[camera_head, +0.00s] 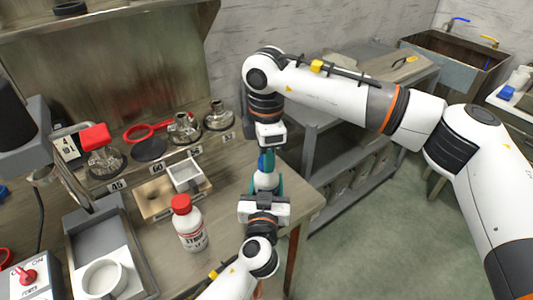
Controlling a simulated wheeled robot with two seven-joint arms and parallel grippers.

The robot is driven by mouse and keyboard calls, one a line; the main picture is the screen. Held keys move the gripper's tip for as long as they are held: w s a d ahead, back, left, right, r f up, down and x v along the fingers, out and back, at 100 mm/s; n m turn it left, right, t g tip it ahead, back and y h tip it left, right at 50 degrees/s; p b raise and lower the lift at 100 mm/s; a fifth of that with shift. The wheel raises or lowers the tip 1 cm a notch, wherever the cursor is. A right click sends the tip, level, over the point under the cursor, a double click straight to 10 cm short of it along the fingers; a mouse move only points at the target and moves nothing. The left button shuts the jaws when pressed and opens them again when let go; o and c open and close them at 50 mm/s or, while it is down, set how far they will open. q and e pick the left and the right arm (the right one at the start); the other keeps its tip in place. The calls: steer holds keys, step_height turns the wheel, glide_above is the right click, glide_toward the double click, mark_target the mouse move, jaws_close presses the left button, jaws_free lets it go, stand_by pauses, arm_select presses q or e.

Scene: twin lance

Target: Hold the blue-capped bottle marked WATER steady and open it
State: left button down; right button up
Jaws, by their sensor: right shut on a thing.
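The blue-capped bottle (265,180) stands upright near the right end of the wooden bench, between my two grippers. Only part of its white body shows, and its label is hidden. My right gripper (266,161) points straight down from above and is shut on the blue cap (261,162), which it mostly covers. My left gripper (264,187) reaches in from the bottom of the view. Its teal fingers lie on either side of the bottle's body. I cannot tell whether they press on it.
A red-capped white bottle (189,226) stands left of my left gripper. A small white box (185,173) sits on a wooden block behind it. A grey shelf rack (350,130) stands beyond the bench.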

steer(key=n, duration=2)
steer(key=shift+r, duration=0.1)
steer(key=n, duration=1.2)
steer(key=shift+n, duration=0.3)
steer(key=n, duration=2.2)
steer(key=shift+r, duration=0.1)
steer(key=n, duration=0.8)
